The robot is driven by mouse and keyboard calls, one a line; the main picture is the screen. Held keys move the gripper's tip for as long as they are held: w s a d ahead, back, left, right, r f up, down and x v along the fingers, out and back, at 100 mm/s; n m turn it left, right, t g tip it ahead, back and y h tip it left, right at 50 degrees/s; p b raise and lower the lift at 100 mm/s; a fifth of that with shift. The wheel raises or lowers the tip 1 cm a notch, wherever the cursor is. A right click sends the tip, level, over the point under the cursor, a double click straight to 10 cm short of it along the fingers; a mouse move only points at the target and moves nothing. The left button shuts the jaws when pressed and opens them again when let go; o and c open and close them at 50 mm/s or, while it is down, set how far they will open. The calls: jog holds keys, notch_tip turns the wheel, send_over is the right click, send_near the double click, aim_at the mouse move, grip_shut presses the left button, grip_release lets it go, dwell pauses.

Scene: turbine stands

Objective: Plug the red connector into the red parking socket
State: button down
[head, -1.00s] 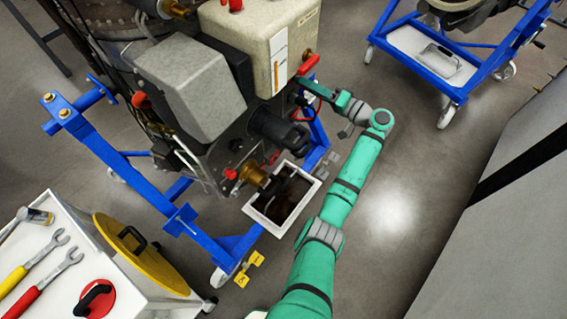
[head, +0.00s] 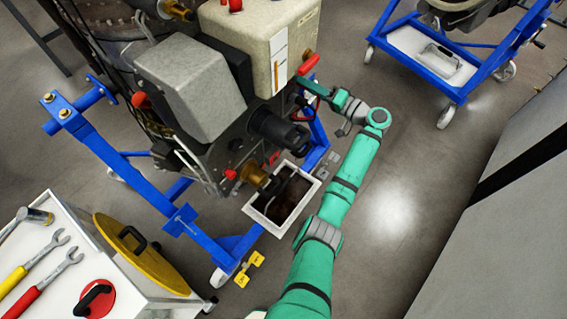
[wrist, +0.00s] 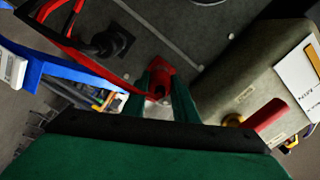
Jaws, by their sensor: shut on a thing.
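My gripper (wrist: 168,98) is shut on the red connector (wrist: 160,72), which shows between the two green fingertips in the wrist view. The connector is close to a grey panel (wrist: 200,22). I cannot tell whether it touches the panel or sits in a socket. The red parking socket cannot be made out separately; the connector and fingers may hide it. In the head view my gripper (head: 316,87) reaches the right side of the turbine, and the connector is too small to make out there.
A red cable or handle (wrist: 62,38) and a black plug (wrist: 108,42) are left of the fingers. A beige box with a red lever (wrist: 268,116) is close on the right. The blue stand (head: 212,246) surrounds the turbine. Floor right of my arm (head: 405,215) is clear.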

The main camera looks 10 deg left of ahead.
jog(key=shift+a, duration=0.1)
jog(key=c, duration=1.2)
grip_release()
jog(key=shift+v, duration=3.55)
